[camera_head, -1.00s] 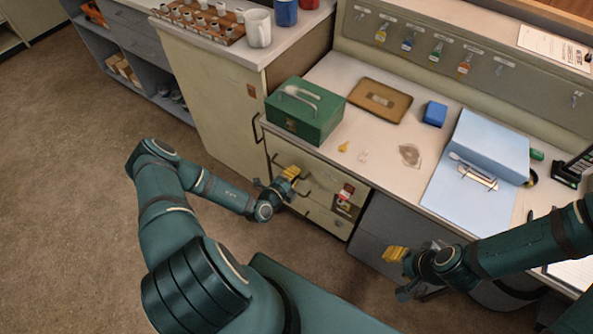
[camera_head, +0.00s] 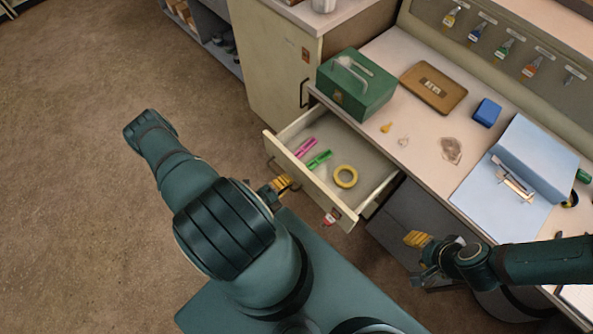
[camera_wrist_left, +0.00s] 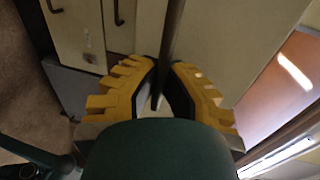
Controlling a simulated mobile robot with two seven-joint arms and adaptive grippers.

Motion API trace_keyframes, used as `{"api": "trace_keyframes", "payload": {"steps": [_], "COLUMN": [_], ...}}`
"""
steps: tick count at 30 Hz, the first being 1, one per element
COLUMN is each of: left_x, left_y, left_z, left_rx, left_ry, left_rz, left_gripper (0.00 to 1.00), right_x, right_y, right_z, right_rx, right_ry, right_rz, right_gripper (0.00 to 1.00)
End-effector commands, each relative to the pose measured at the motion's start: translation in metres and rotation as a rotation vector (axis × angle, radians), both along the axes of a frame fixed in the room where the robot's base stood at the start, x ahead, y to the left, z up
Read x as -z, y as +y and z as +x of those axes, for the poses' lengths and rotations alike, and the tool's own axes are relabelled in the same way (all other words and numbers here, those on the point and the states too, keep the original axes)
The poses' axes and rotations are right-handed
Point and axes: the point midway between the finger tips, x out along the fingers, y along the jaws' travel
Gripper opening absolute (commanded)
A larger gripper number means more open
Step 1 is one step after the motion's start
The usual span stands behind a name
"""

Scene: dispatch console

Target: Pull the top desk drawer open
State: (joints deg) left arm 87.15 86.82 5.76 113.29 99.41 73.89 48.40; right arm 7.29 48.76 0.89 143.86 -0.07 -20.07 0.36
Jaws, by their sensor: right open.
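The top desk drawer (camera_head: 334,198) is pulled well out from under the desk top, its inside in plain view. My left gripper (camera_head: 281,184) is at the outer side of the drawer front. In the left wrist view its yellow fingers (camera_wrist_left: 166,78) are closed around the dark bar of the drawer handle (camera_wrist_left: 172,35). The handle is mostly hidden in the head view. My right gripper (camera_head: 416,243) is open and empty, in front of the desk to the right of the drawer.
In the drawer lie a yellow tape ring (camera_head: 345,176), a green item (camera_head: 319,159) and a pink item (camera_head: 305,147). A green cash box (camera_head: 357,85) stands on the desk above. A blue binder (camera_head: 535,160) lies further right. Floor at left is clear.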

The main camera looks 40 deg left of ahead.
Motion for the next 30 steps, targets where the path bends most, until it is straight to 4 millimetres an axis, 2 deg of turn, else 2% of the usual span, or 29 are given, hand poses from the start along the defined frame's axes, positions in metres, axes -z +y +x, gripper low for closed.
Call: {"api": "trace_keyframes", "payload": {"steps": [6,17,18,20,30], "left_x": [0.0001,0.0001,0.0001,0.0001,-0.0002], "left_y": [0.0013,0.0015,0.0015,0.0015,0.0016], "left_z": [-0.0117,-0.0126,-0.0126,-0.0125,-0.0139], "left_rx": [-0.001,0.000,0.000,0.000,0.000], "left_ry": [0.000,0.000,0.000,0.000,0.000], "left_rz": [0.000,0.001,0.001,0.001,0.001], "left_gripper": [0.00,0.00,0.17,0.38,0.39], "right_x": [0.0002,0.0001,0.0001,0.0001,0.0001], "right_y": [0.0001,0.0000,0.0000,0.0000,0.0000], "right_z": [0.0000,-0.0001,-0.0001,-0.0001,-0.0001], "right_rx": [0.000,0.000,0.000,0.000,0.000], "right_ry": [0.000,0.000,0.000,0.000,0.000], "right_rz": [0.000,0.000,0.000,0.000,0.000], "right_gripper": [0.47,0.47,0.47,0.47,0.47]}}
